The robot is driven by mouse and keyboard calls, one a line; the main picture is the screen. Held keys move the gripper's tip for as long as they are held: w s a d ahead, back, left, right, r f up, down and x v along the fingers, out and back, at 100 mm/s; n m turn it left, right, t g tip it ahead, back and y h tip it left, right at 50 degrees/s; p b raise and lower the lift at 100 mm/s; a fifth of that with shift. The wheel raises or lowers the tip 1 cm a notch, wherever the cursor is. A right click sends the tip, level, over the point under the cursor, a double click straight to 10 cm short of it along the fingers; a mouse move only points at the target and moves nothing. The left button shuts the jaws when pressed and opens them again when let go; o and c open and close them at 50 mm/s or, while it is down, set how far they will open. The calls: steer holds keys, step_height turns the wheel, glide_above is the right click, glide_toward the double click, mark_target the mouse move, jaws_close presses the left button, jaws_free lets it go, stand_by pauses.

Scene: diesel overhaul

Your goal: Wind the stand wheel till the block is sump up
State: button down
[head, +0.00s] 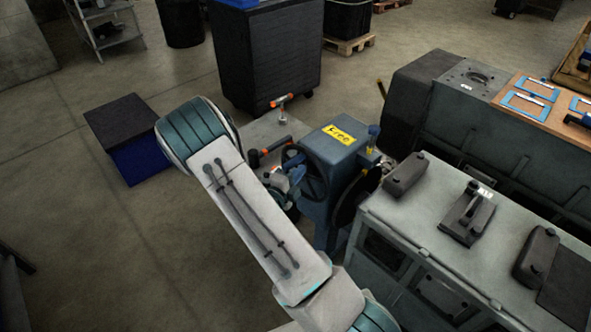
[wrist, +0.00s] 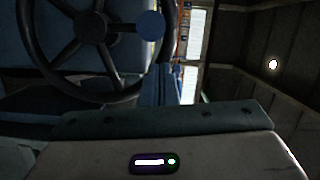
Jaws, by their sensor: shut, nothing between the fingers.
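The blue stand gearbox (head: 345,150) with a yellow "Free" label stands in the middle of the head view. Its dark spoked wheel (head: 314,182) faces left, partly hidden by my gripper. The wheel (wrist: 93,28) fills the upper left of the wrist view, with a round blue handle knob (wrist: 150,25) at its right. My gripper (head: 287,180) is at the wheel, shut and empty. In the wrist view its blue-grey fingers (wrist: 158,75) point up below the knob; contact is unclear. The grey block (head: 415,215) lies right of the stand, a flat face with several dark covers upward.
A dark cabinet (head: 262,55) stands behind the stand. A low blue and black box (head: 138,160) sits on the floor at left. A long dark unit (head: 470,135) and a wooden bench top (head: 545,105) with blue-framed items are at back right.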

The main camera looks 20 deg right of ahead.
steer(key=s+d+r+b+v, duration=0.1)
steer(key=b+v, duration=0.2)
steer(key=v, duration=0.8)
steer(key=s+d+r+m+g+y, duration=0.2)
steer(key=s+d+r+m+g, duration=0.3)
steer(key=m, duration=0.7)
steer(key=s+r+m+g+y, duration=0.25)
steer(key=s+m+g, duration=0.45)
steer(key=m, duration=0.5)
steer(key=s+a+r+m+t+y, duration=0.6)
steer(key=a+r+m+y, duration=0.3)
steer(key=m, duration=1.1)
steer(key=shift+s+a+r+y, duration=0.25)
steer(key=shift+r+y, duration=0.3)
steer(key=shift+r, duration=0.4)
